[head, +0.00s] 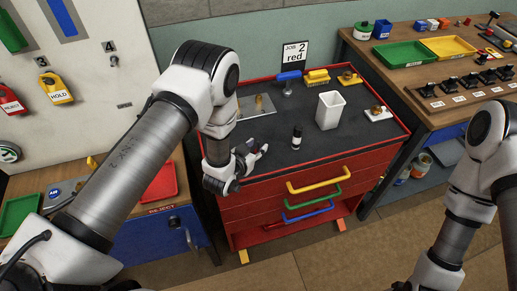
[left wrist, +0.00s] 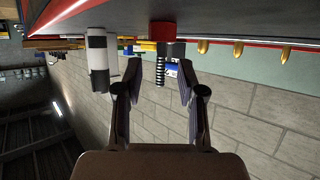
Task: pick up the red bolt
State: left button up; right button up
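The left wrist view, upside down, shows a red bolt (left wrist: 162,28) standing on its red head on the dark top, with its dark threaded shank (left wrist: 169,72) pointing up. My left gripper (left wrist: 160,78) is open, one finger on each side of the shank in the picture, with gaps visible. I cannot tell how far beyond the fingertips the bolt stands. In the head view my left gripper (head: 256,156) is low over the front left of the red cart's dark top (head: 285,162); the arm and fingers largely hide the bolt there. My right gripper is out of view.
A black-and-white bottle (head: 297,138) stands just right of my left gripper. A white cup (head: 330,112), a metal plate (head: 256,108), a blue-handled tool (head: 288,78) and a yellow brush (head: 317,77) are farther back. The cart's front right top is clear.

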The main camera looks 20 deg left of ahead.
pick_arm(q)
jog(key=shift+s+a+r, duration=0.1)
jog(key=shift+s+r, duration=0.05)
jog(key=shift+s, duration=0.1)
grip_shut()
jog(key=shift+w, duration=0.1)
